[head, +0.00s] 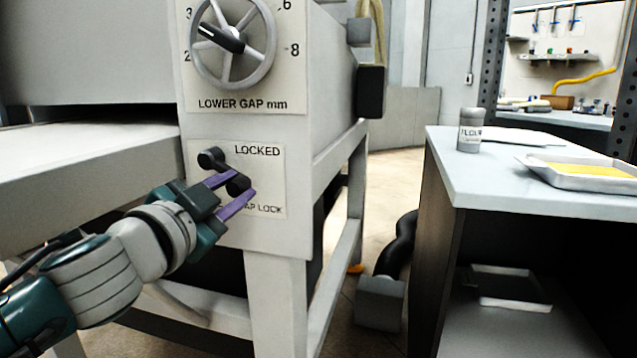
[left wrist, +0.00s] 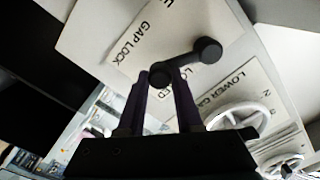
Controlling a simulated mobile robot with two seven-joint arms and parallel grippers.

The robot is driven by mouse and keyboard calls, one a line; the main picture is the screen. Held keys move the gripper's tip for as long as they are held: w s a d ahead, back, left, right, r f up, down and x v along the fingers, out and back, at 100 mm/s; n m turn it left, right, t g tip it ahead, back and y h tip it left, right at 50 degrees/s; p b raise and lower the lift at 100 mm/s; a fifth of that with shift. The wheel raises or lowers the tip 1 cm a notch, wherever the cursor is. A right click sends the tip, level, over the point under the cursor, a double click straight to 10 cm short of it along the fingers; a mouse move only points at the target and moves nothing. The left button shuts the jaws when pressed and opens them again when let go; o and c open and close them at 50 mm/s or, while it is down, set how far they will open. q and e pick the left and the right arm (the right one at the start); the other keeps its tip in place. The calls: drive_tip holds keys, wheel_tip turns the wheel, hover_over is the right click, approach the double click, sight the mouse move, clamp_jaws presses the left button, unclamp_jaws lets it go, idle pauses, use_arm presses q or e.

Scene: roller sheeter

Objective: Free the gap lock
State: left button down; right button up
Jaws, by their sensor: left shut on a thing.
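The gap lock is a black lever (head: 223,171) on a pale plate (head: 275,185) marked LOCKED above and GAP LOCK below. The lever slopes from a round upper-left end down to a dark knob at its lower right. My left gripper (head: 245,182) has its purple fingers on either side of that knob and is shut on it. In the left wrist view, the lever (left wrist: 184,62) runs from the knob between my fingers (left wrist: 160,80) to the other round end. The fingers hide part of the lettering. My right gripper is not in view.
The lower gap dial (head: 233,42), with a spoked handwheel, is above the lock plate. A pale sheeter table (head: 85,165) extends left. A side table (head: 462,178) at right bears a flour jar (head: 470,130) and a tray (head: 535,176).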

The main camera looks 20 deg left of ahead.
use_arm(q)
drive_tip(key=shift+s+a+f+m+b, duration=0.1)
drive_tip(key=shift+a+f+m+b, duration=0.35)
drive_tip(key=shift+m, duration=0.7)
drive_tip(key=shift+w+a+f+m+b, duration=0.1)
drive_tip(key=shift+a+f+m+b, duration=0.4)
drive_tip(key=shift+m, duration=0.6)
drive_tip(key=shift+s+a+f+m+b, duration=0.1)
drive_tip(key=shift+a+f+m+b, duration=0.4)
drive_tip(key=shift+m, duration=0.65)
drive_tip(key=shift+d+f, duration=0.1)
drive_tip(key=shift+f, duration=0.05)
drive_tip(key=c, duration=0.6)
unclamp_jaws()
drive_tip(key=shift+s+d+p, duration=0.2)
drive_tip(key=shift+s+p, duration=0.1)
drive_tip(key=shift+s, duration=2.2)
drive_tip(key=shift+s+d+p, duration=0.2)
drive_tip(key=shift+s+p, duration=0.1)
drive_tip(key=shift+s, duration=2.15)
